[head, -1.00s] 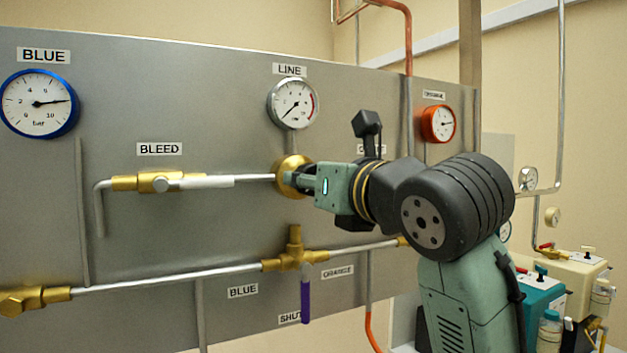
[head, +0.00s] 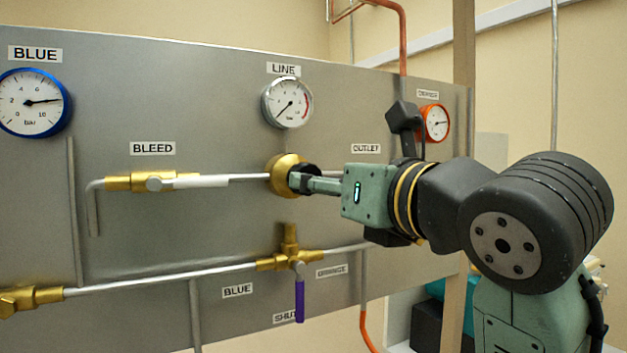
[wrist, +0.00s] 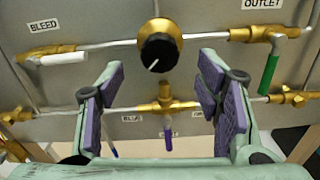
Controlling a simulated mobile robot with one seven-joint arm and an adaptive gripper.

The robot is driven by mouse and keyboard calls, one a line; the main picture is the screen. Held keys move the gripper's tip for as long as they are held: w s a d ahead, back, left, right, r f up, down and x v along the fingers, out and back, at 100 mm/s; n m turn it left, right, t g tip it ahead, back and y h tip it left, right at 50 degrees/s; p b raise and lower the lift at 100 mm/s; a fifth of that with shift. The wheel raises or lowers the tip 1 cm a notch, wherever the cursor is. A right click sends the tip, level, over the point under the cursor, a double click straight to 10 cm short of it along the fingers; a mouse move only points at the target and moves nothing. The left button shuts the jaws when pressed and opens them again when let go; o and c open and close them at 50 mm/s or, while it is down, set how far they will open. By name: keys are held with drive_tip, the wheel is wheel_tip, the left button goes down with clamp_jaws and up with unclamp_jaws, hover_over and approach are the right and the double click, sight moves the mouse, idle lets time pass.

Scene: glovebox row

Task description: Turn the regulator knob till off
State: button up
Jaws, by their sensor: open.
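The regulator knob (wrist: 159,50) is black with a white pointer line. It sits on a round brass body (head: 284,174) below the LINE gauge (head: 287,102). In the wrist view the pointer slants to the lower left. My gripper (wrist: 162,74) is open and empty, with a purple-padded finger on each side of the view and the knob ahead between them. In the head view my gripper (head: 311,184) is just right of the knob and partly hides it. The LINE gauge's needle points to the lower left.
A BLEED valve with a white handle (head: 201,181) is left of the knob. A purple-handled valve (head: 299,299) hangs below. A green-handled valve (wrist: 269,72) is to the right under the OUTLET label. BLUE (head: 33,102) and orange (head: 434,123) gauges flank the panel.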

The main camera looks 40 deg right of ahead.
drive_tip(key=v, duration=0.5)
drive_tip(key=shift+s, duration=0.25)
idle(0.5)
